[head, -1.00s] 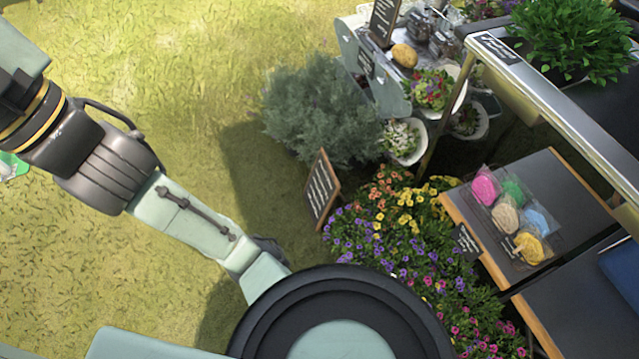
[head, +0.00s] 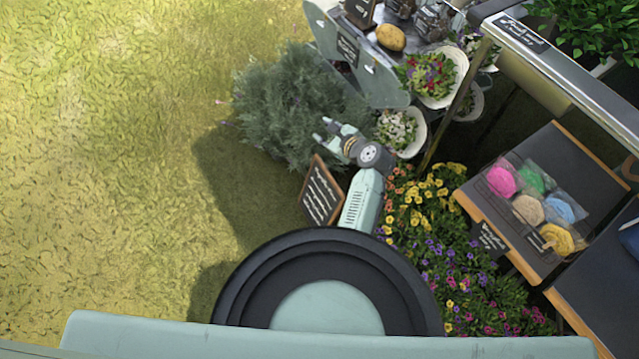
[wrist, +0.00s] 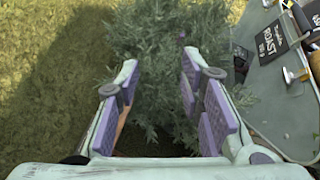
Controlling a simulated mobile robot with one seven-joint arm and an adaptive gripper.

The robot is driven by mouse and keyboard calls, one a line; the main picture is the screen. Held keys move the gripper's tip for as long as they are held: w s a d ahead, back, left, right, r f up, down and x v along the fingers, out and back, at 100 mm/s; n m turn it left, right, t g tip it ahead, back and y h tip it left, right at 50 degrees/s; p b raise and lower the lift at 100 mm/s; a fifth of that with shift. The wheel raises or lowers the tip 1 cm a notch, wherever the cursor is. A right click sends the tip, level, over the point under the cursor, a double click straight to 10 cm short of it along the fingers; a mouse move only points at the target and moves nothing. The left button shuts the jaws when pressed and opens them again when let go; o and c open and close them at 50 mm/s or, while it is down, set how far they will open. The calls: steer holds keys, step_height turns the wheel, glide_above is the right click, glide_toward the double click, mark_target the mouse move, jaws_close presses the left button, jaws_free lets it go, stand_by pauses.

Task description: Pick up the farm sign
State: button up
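The farm sign (head: 321,193), a dark chalkboard with white writing in a brown wooden frame, stands tilted on the ground beside the flowers in the head view. My gripper (head: 325,131) is above and slightly right of it in that picture, over the edge of the grey-green bush. In the wrist view my gripper (wrist: 158,78) is open, its two purple-padded fingers wide apart with bush foliage visible beyond them. A thin orange-brown strip (wrist: 121,122) shows beside the left finger; I cannot tell surely whether it is the sign's edge. I see nothing held.
A grey-green bush (head: 290,112) is close to my gripper. Colourful flowers (head: 445,265) lie to the right, with a dark table (head: 545,170) and packaged coloured items (head: 527,210) beyond. Grass (head: 110,160) is open on the left.

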mark_target(332, 178)
steer(key=s+d+f+m, duration=0.1)
steer(key=s+f+m, duration=0.1)
steer(key=f, duration=0.2)
steer(key=s+d+f+m+g, duration=0.1)
steer(key=s+d+f+m, duration=0.1)
steer(key=f, duration=0.3)
steer(key=s+d+f+m, duration=0.2)
steer(key=s+f+m, duration=0.1)
steer(key=s+f, duration=0.1)
steer(key=shift+d+f+g+b, duration=0.2)
steer(key=shift+f+g+b, duration=0.15)
steer(key=shift+f, duration=0.2)
steer(key=x, duration=0.6)
steer(key=shift+s+a+f, duration=0.1)
steer(key=shift+a+f, duration=0.15)
steer(key=shift+f, duration=0.05)
jaws_close()
steer(key=shift+r, duration=0.1)
